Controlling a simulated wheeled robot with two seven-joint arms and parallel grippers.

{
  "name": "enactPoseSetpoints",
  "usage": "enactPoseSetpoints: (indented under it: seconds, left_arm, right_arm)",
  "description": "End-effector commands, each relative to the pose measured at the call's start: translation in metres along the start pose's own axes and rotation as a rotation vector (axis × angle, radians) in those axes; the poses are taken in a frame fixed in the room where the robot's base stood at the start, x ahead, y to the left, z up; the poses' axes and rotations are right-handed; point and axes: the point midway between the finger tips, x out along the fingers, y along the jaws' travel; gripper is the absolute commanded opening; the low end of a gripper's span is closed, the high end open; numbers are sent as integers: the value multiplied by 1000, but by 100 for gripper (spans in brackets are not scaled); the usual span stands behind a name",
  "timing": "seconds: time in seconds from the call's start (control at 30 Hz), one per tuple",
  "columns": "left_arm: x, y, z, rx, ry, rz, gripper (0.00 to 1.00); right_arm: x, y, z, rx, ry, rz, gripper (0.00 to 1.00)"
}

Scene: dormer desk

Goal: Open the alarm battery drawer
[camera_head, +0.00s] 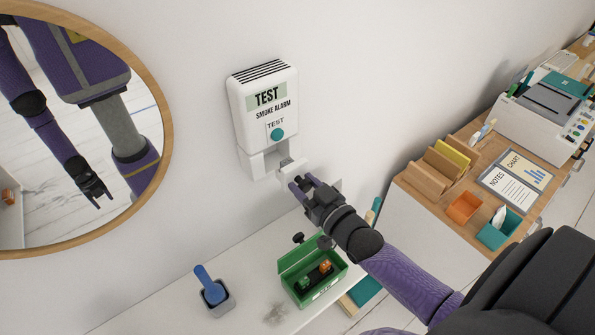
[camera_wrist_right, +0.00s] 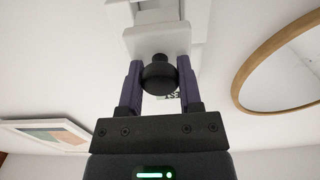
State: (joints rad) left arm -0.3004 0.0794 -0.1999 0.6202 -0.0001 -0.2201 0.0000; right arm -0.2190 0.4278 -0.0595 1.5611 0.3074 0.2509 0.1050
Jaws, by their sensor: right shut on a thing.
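The white smoke alarm (camera_head: 265,100) hangs on the wall, with a TEST label and a teal button. Its battery drawer (camera_wrist_right: 156,37) shows in the wrist view as a white block with a round dark knob (camera_wrist_right: 159,75). The drawer appears to stand out a little from the alarm's lower housing. My right gripper (camera_head: 301,184) is below and right of the alarm. In the wrist view its two fingers (camera_wrist_right: 160,68) are shut on the knob, one on each side. The head view hides the knob behind the fingers. My left gripper is not directly in view.
A round wood-framed mirror (camera_head: 158,90) at left reflects parts of my body and one gripper. Below are a green box (camera_head: 312,290) and a grey cup (camera_head: 213,303) with a blue handle on a white surface. A wooden desk (camera_head: 430,208) with organisers stands at right.

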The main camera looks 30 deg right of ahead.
Motion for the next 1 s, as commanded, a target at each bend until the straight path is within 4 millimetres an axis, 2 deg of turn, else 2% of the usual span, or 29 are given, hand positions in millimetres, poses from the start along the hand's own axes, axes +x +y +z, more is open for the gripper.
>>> enactPoseSetpoints:
  seconds: [0.13,0.4,0.43,0.6,0.87,1.0]
  left_arm:
    - [-5,0,2,0,-5,1,59]
    - [-4,0,-1,1,1,0,59]
    - [-4,0,-1,0,1,0,59]
    - [-4,0,-1,0,1,0,59]
    - [-4,0,-1,0,2,0,59]
    - [-4,0,-1,0,1,-1,59]
  right_arm:
    - [-7,0,-2,1,3,0,0]
    - [-7,0,-1,0,4,0,0]
    - [-7,0,-1,0,4,0,47]
    - [-7,0,-1,0,4,0,82]
    - [-9,0,-1,0,4,0,82]
    - [-28,0,0,0,1,0,82]
